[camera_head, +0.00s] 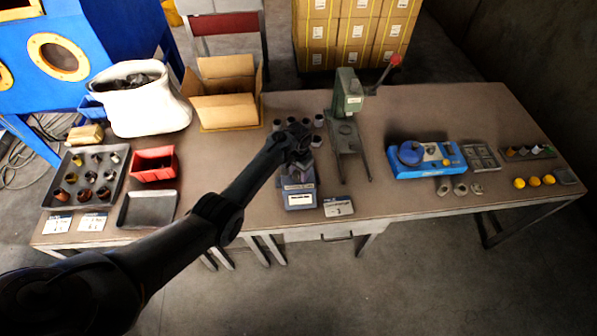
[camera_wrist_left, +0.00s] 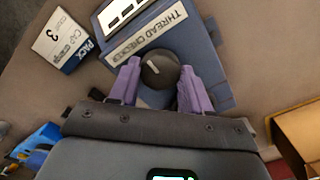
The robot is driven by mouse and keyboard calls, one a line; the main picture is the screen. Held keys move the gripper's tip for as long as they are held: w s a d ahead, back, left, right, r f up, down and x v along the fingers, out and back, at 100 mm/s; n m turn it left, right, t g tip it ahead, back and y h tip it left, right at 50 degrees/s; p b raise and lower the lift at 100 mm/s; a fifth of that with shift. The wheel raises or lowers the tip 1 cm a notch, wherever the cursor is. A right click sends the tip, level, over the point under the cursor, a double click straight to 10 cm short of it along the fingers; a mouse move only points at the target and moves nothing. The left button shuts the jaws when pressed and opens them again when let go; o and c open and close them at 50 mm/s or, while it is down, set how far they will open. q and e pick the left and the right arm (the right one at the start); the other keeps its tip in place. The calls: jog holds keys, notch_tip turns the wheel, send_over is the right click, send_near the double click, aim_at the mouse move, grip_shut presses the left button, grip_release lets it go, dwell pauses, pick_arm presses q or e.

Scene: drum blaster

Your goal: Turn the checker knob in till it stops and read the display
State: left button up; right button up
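The thread checker (camera_head: 299,188) is a blue-grey box near the table's front edge, left of the green press. In the left wrist view its body (camera_wrist_left: 205,62) carries a "THREAD CHECKER" label and a pale display (camera_wrist_left: 118,12) that is partly cut off at the top; I cannot read a value on it. Its dark round knob (camera_wrist_left: 160,69) has a light index line. My left gripper (camera_wrist_left: 161,72) has one purple finger on each side of the knob, very close to it; contact is unclear. In the head view the left gripper (camera_head: 298,150) is above the checker's back end. My right gripper is not in view.
A green press (camera_head: 347,100) with a red-knobbed lever stands right of the checker. A "CAP PACK 3" card (camera_head: 338,207) lies beside it. Several cups (camera_head: 318,120) stand behind. A cardboard box (camera_head: 225,90), trays and a blue fixture (camera_head: 427,158) are farther off.

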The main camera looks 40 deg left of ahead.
pick_arm(q)
jog(key=c, duration=0.4)
